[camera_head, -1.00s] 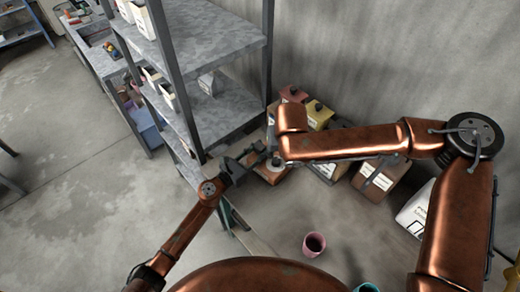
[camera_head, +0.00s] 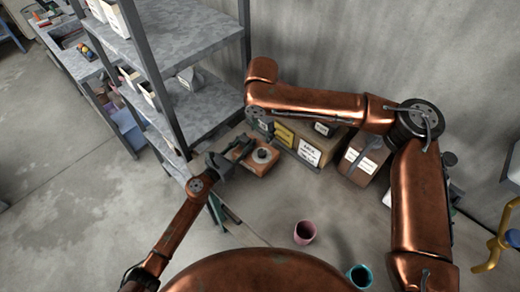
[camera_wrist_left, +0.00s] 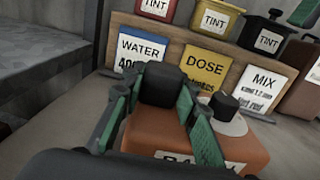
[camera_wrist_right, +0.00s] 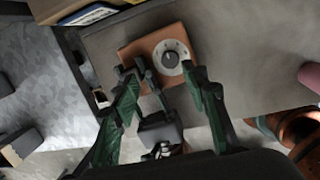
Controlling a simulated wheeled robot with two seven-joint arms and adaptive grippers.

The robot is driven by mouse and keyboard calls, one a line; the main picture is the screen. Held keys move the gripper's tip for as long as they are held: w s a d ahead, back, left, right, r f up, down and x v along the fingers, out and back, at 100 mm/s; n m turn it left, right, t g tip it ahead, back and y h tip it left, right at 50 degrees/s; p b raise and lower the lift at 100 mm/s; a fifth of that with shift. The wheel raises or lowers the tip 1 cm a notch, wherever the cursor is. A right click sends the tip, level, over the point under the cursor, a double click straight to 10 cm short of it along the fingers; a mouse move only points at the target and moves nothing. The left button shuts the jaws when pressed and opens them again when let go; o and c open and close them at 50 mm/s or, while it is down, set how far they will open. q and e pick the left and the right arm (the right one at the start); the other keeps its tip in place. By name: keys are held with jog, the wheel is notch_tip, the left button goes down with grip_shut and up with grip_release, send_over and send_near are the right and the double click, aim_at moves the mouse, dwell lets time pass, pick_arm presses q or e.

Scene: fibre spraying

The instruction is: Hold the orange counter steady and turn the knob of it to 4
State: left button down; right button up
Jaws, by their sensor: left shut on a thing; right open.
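The orange counter (camera_head: 262,162) is a box lying on the table by the shelf, with a dark round knob (camera_head: 262,155) on a pale dial on top. In the right wrist view the knob (camera_wrist_right: 171,60) shows from above; its numbers are too small to read. My left gripper (camera_head: 232,155) is at the counter's left side, shut on it; in the left wrist view its green fingers (camera_wrist_left: 160,100) stand around a dark block at the counter's edge. My right gripper (camera_wrist_right: 163,78) is open and empty above the counter, its fingers apart on either side of the knob in view.
A metal shelf (camera_head: 205,95) rises at the left. A pink cup (camera_head: 304,232) and a teal cup (camera_head: 359,276) stand nearer me.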

aim_at(261, 152)
notch_tip(261, 152, down, 12)
jog(key=m, duration=0.2)
jog(key=m+g, duration=0.1)
jog(key=m, duration=0.1)
jog(key=m+g, duration=0.1)
jog(key=m, duration=0.1)
jog(key=shift+r, duration=0.25)
jog(key=shift+c, duration=0.5)
grip_shut()
